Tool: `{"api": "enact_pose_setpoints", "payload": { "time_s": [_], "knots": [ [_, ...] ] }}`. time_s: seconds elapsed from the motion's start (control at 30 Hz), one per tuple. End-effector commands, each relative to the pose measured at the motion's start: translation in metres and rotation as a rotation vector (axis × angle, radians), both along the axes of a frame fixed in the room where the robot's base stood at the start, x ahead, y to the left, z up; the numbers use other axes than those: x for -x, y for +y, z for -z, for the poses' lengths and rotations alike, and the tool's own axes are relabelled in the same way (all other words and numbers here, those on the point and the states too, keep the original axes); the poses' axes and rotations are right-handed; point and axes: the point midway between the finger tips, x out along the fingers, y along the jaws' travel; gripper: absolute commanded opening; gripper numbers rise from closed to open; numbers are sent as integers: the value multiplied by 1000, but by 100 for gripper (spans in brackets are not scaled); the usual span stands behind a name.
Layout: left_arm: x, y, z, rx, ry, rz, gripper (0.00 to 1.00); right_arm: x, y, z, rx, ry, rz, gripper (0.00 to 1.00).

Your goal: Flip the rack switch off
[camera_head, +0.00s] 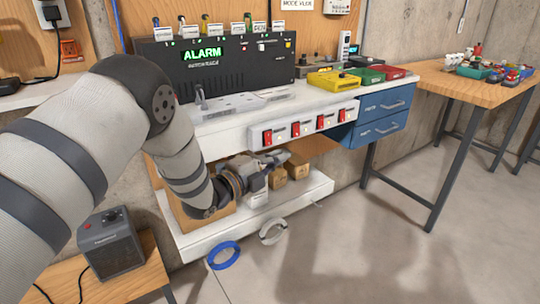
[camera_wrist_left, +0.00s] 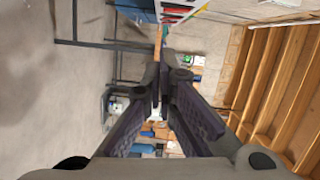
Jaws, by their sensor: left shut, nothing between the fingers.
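A white switch strip (camera_head: 283,135) is fixed to the front edge of the workbench and carries several red rocker switches, the leftmost of them (camera_head: 267,137) at its left end. The labels by the switches are too small to read, so I cannot tell which is the rack switch. My left gripper (camera_head: 284,158) is shut and empty, just below the strip and in front of the lower shelf; I see no contact with a switch. Its fingers (camera_wrist_left: 160,82) also show in the left wrist view, closed together. My right gripper is not in view.
A black box with a green ALARM display (camera_head: 203,54) stands on the bench (camera_head: 222,124). Small boxes (camera_head: 297,169) sit on the lower shelf (camera_head: 314,192) near the gripper. Blue drawers (camera_head: 383,115) adjoin at right.

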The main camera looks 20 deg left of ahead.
Motion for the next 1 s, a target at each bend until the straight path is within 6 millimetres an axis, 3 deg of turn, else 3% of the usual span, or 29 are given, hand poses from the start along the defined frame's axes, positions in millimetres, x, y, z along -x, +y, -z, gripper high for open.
{"api": "enact_pose_setpoints", "payload": {
  "time_s": [0.3, 0.63, 0.77, 1.0],
  "knots": [
    [-25, 29, 7, 1, 3, 0, 0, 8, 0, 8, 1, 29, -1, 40],
    [-26, 30, 6, 0, 1, 0, 0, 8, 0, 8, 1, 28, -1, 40],
    [-33, 37, 18, -97, -66, 3, 0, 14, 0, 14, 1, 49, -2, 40],
    [-32, 37, 10, -85, -66, 0, 0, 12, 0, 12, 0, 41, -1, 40]
  ]
}}
